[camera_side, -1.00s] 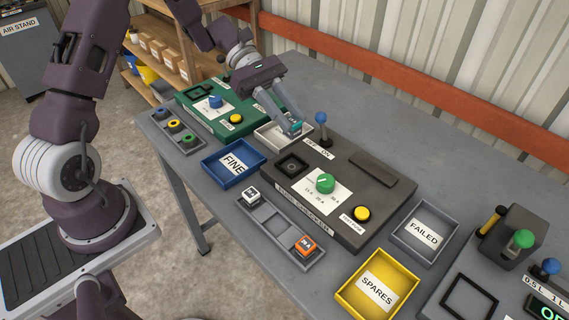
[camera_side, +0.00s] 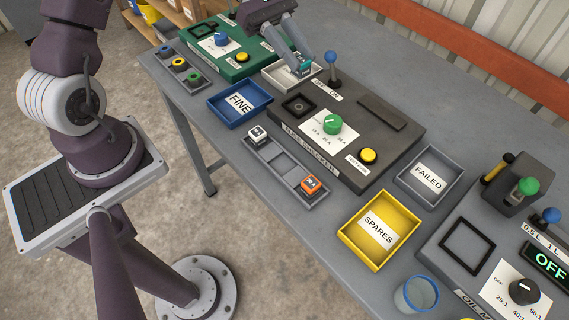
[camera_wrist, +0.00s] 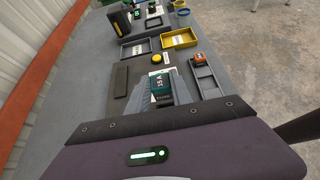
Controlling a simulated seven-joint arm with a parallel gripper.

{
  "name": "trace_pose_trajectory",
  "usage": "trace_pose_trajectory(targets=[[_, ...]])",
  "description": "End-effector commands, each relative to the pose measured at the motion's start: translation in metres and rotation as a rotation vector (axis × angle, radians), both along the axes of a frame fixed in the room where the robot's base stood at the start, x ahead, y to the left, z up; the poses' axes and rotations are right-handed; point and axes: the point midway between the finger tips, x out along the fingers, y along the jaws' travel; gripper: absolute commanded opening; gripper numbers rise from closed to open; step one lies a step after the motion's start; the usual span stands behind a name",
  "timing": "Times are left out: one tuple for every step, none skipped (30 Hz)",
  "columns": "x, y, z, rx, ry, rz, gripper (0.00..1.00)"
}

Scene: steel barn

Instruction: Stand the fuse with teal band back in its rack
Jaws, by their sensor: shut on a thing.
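The fuse with the teal band (camera_side: 304,68) is between the fingers of my gripper (camera_side: 303,64), at the right part of a light grey tray behind the dark checker. I cannot tell whether it touches the tray. The wrist view shows the fuse's teal top (camera_wrist: 160,84), marked 15 A, between the fingertips. The grey rack (camera_side: 286,167) lies in front of the checker. A white fuse (camera_side: 257,135) stands at its left end and an orange-topped fuse (camera_side: 310,184) near its right end. The places between them are empty. The rack partly shows in the wrist view (camera_wrist: 205,76).
The dark checker (camera_side: 372,142) with a green knob, yellow button and blue-topped lever (camera_side: 332,68) stands between my gripper and the rack. A blue FINE tray (camera_side: 239,103), yellow SPARES tray (camera_side: 379,230) and grey FAILED tray (camera_side: 430,176) surround it. A clear cup (camera_side: 416,294) stands at the front.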

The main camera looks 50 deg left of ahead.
Motion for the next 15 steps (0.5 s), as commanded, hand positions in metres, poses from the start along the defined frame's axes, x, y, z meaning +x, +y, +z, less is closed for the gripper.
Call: trace_pose_trajectory(targets=[[-0.006, -0.007, -0.002, 0.000, 0.002, -0.023, 0.00], [-0.011, -0.012, -0.004, 0.001, 0.003, -0.041, 0.00], [-0.020, -0.020, -0.007, 0.002, 0.005, -0.075, 0.00], [-0.028, -0.027, -0.009, 0.003, 0.006, -0.102, 0.00], [-0.037, -0.034, -0.011, 0.003, 0.007, -0.131, 0.00], [-0.048, -0.043, -0.015, 0.004, 0.007, -0.169, 0.00], [-0.058, -0.050, -0.017, 0.004, 0.007, -0.202, 0.00], [-0.067, -0.056, -0.018, 0.003, 0.007, -0.232, 0.00], [-0.079, -0.063, -0.021, 0.003, 0.007, -0.271, 0.00], [-0.087, -0.068, -0.022, 0.002, 0.006, -0.298, 0.00], [-0.094, -0.072, -0.023, 0.001, 0.005, -0.322, 0.00], [-0.103, -0.076, -0.025, 0.000, 0.004, -0.347, 0.00], [-0.107, -0.078, -0.027, 0.000, 0.004, -0.360, 0.00], [-0.110, -0.079, -0.031, -0.001, 0.005, -0.369, 0.00], [-0.112, -0.080, -0.040, -0.003, 0.007, -0.377, 0.00]])
